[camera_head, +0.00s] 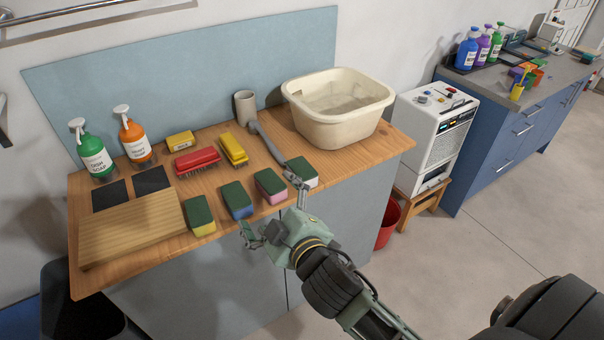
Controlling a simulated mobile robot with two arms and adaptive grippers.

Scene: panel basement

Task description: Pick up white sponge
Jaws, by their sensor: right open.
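The white sponge (303,173) has a green top and lies at the right end of a row of sponges on the wooden counter. My right gripper (268,206) is open and empty at the counter's front edge. One finger reaches up in front of the white sponge and hides part of its front left side. The other finger is at the left, below the blue sponge. I cannot tell whether the finger touches a sponge. My left gripper does not show.
Pink (270,186), blue (237,200) and yellow (201,216) sponges lie to the left. A long-handled brush (272,146) lies just behind the white sponge. A cream basin (338,107) stands behind right. Two soap bottles (134,137) stand left. The counter's right end (385,145) is clear.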

